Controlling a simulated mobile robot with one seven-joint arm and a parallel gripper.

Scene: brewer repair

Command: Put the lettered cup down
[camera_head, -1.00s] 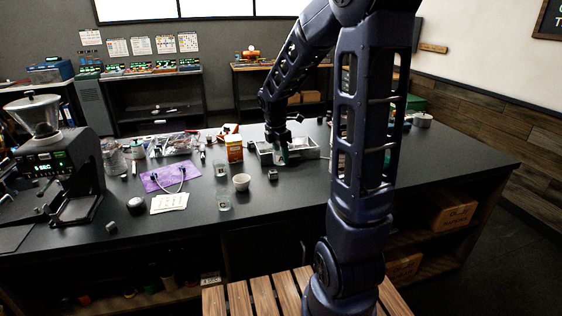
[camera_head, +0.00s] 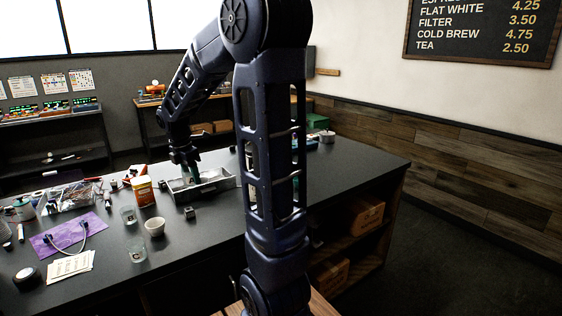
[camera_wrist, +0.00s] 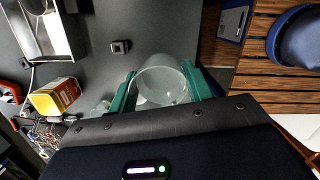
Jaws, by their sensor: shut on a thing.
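My gripper (camera_wrist: 160,88) has green fingers on both sides of a translucent, round cup (camera_wrist: 162,80) and is shut on it. The cup's wide mouth shows in the wrist view, with the dark counter (camera_wrist: 150,25) behind it. I cannot make out any letters on it or tell whether its base touches anything. In the head view my gripper (camera_head: 187,168) is small, by the grey metal tray (camera_head: 218,183), and the held cup cannot be made out.
A small dark block (camera_head: 189,213), a white bowl-like cup (camera_head: 154,227), clear glasses (camera_head: 136,250) and an orange-yellow canister (camera_head: 143,190) stand on the counter. A purple cloth (camera_head: 70,236) lies at left. Wooden slats (camera_wrist: 252,75) show beyond the counter edge.

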